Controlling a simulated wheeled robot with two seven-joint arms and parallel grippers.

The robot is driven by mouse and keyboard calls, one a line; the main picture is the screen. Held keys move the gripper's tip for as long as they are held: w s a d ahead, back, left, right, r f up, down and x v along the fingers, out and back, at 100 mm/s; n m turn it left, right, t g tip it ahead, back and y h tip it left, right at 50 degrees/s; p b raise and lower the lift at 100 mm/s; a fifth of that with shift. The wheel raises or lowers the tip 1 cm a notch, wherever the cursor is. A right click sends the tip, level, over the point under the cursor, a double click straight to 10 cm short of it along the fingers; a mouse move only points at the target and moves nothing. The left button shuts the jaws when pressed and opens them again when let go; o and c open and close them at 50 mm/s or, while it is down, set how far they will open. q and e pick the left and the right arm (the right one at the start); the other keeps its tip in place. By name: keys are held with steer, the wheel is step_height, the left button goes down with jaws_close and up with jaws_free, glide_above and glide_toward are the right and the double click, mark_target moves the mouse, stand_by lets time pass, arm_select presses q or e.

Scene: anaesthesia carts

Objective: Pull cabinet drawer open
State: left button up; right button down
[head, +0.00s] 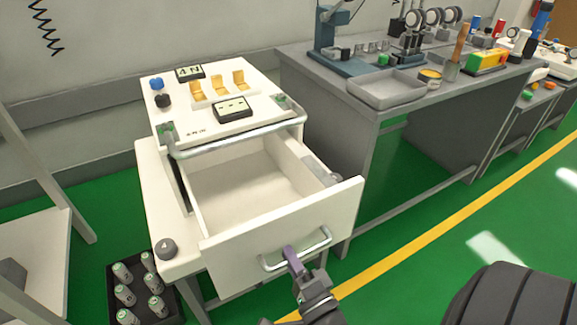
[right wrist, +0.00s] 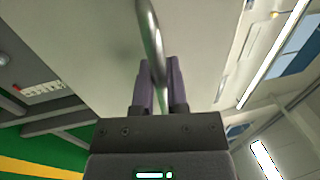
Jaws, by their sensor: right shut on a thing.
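The white cabinet (head: 158,205) stands left of centre in the head view, with a control panel on top. Its drawer (head: 283,228) is pulled well out and its inside looks empty. A metal bar handle (head: 312,247) is on the drawer front; it also shows in the right wrist view (right wrist: 150,35). My right gripper (head: 290,254) is shut on the handle near its middle, its purple fingers (right wrist: 159,85) on either side of the bar. My left gripper is not in view.
A black crate (head: 170,312) with several cans stands on the floor at the lower left. A grey workbench (head: 330,90) with tools and a tray (head: 385,97) stands close on the right. Green floor (head: 480,215) in front of the bench is clear.

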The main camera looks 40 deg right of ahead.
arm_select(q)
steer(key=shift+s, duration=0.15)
arm_select(e)
steer(key=shift+s, duration=0.1)
steer(key=c, duration=0.7)
jaws_free()
arm_select(q)
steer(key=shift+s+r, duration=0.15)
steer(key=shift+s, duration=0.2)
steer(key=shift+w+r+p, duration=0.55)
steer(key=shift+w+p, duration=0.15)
steer(key=shift+p, duration=0.05)
arm_select(e)
steer(key=v, duration=1)
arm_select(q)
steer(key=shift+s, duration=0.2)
